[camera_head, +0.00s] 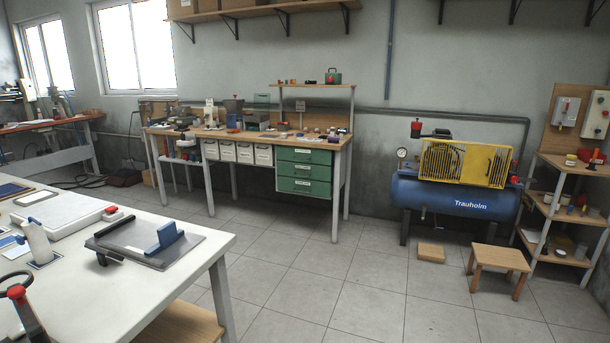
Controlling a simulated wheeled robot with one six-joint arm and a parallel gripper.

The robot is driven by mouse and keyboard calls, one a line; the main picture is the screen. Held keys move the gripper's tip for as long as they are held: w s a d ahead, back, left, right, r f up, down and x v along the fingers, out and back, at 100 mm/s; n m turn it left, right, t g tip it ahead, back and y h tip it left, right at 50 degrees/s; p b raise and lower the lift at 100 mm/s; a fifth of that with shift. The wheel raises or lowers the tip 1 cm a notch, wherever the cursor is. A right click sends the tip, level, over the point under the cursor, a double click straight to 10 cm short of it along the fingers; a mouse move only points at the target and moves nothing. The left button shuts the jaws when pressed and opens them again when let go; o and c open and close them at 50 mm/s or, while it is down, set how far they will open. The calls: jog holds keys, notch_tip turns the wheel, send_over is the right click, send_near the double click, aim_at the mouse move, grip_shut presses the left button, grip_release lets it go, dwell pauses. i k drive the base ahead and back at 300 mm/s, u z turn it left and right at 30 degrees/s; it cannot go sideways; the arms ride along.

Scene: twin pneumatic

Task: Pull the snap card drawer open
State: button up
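The workbench (240,135) stands against the back wall, across the floor from me. Under its right part hangs a green cabinet with three stacked drawers: top (304,155), middle (304,172) and bottom (303,188). All three look shut, each with a light handle or label strip on its front. Under the bench's left part is a row of several small cream drawers (245,153), which also look shut. Any lettering is too small to read, so I cannot tell which is the snap card drawer. My gripper is not in view.
A white table (190,221) with a dark plate fixture (150,240) fills the lower left. Tiled floor (300,270) lies open before the workbench. At right are a blue Trauholm compressor (455,200), a wooden stool (497,259), a low block (430,252) and a corner shelf (565,215).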

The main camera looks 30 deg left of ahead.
aim_at(290, 169)
jog(key=u, duration=0.8)
jog(key=i, duration=5)
jog(key=u, duration=2.5)
jog(key=i, duration=1.7)
jog(key=z, duration=1.05)
